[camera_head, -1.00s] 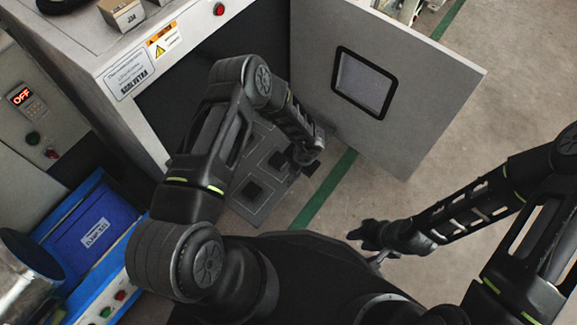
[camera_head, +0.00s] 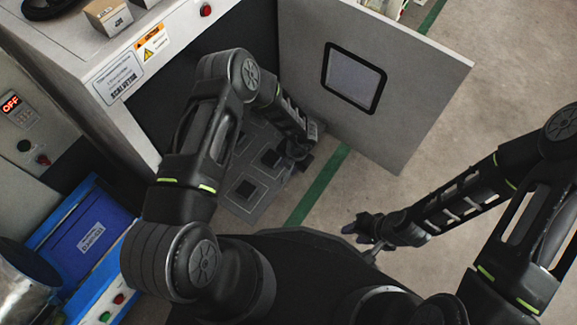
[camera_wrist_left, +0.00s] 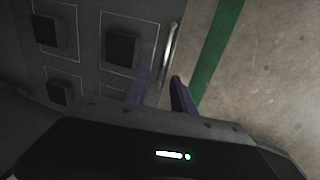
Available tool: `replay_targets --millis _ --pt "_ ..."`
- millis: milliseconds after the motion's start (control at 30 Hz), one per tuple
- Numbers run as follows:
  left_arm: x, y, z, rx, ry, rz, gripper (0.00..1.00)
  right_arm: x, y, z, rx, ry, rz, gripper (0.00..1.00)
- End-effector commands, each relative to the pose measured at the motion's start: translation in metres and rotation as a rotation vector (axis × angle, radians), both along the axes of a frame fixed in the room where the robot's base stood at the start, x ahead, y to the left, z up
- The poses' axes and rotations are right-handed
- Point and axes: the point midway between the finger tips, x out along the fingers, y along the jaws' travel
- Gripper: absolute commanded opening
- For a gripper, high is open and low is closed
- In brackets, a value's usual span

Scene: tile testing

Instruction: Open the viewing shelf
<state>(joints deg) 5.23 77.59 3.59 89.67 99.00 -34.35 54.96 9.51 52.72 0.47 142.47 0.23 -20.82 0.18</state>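The viewing shelf (camera_head: 236,207) is a flat grey panel with black square blocks, at the machine's open front in the head view. It fills the upper left of the left wrist view (camera_wrist_left: 86,55), with a metal bar handle (camera_wrist_left: 170,48) along its right edge. My left gripper (camera_wrist_left: 160,88) is open at the handle; the handle's near end lies between its fingertips in that view, contact unclear. In the head view my left gripper (camera_head: 300,158) is at the shelf's right edge, small and dark. My right gripper (camera_head: 358,229) hangs over the floor, apart from the shelf; its opening is unclear.
The machine's grey door (camera_head: 420,85) with a dark window stands swung open at the right. A blue bin (camera_head: 90,235) and a control panel (camera_head: 25,118) reading OFF are at left. Small boxes (camera_head: 107,15) sit on the machine. Floor with a green stripe (camera_head: 320,188) lies clear at right.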

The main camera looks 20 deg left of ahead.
Motion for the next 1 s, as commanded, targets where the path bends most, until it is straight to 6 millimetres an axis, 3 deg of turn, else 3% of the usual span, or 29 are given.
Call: replay_targets --millis 100,333,1000 --pt "0.0 -0.004 0.024 -0.001 -0.002 -0.001 0.3 -0.002 0.002 0.011 0.004 0.004 0.006 0.36" --pt "-0.003 -0.01 0.056 0.0 -0.001 0.001 0.3 -0.005 0.006 0.022 0.008 0.009 0.013 0.36" --pt "-0.004 -0.011 0.06 0.0 0.0 -0.001 0.3 -0.006 0.006 0.022 0.009 0.01 0.014 0.36"
